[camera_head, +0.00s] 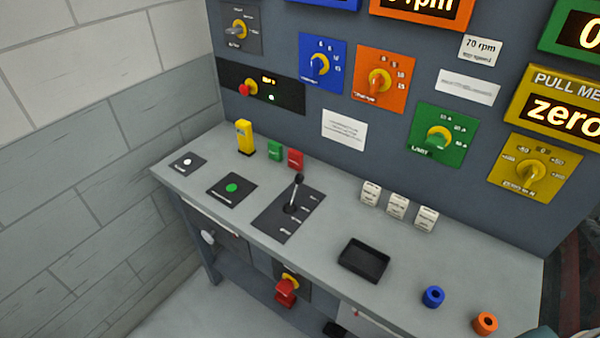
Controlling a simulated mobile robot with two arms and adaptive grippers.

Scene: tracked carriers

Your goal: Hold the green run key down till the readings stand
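The green round key (232,188) sits on a black plate on the bench top, at left of centre. Nothing touches it. Whether it is pressed in cannot be told. On the upright panel, the orange display (425,8) is cut off at the top and shows "rpm". The yellow display (562,106) reads "zero", cut at the right edge. The green display (580,28) shows a "0" at the corner. A blue display (325,3) is almost wholly out of the picture. Neither of my grippers is in view.
A black lever (294,196) stands right of the green key. A white-button plate (187,162) is left. A yellow block (245,138), small green and red blocks, white labelled blocks, a black tray (364,260) and blue and orange rings stand on the bench. Dials (380,80) line the panel.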

